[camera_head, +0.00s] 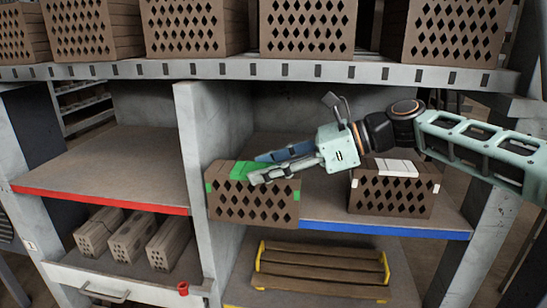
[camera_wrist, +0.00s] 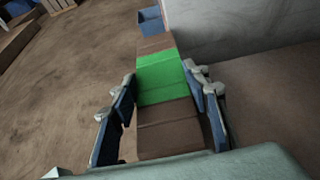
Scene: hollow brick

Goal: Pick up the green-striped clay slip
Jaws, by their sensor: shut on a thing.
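The green-striped clay slip (camera_head: 252,204) is a brown hollow brick with diamond holes and a green band over its top. In the head view it is at the left end of the blue-edged shelf, against the upright. My gripper (camera_head: 258,168) is over its top from the right. In the wrist view the slip (camera_wrist: 165,120) lies between the two fingers of my gripper (camera_wrist: 163,95), which are shut on its sides at the green band. I cannot tell whether its underside touches the shelf.
A white-striped brick (camera_head: 391,192) stands to the right on the blue-edged shelf (camera_head: 385,230). An upright (camera_head: 205,140) divides it from the empty red-edged shelf (camera_head: 100,198). Several bricks sit on the shelf above. A slatted rack (camera_head: 320,270) with yellow ends is below.

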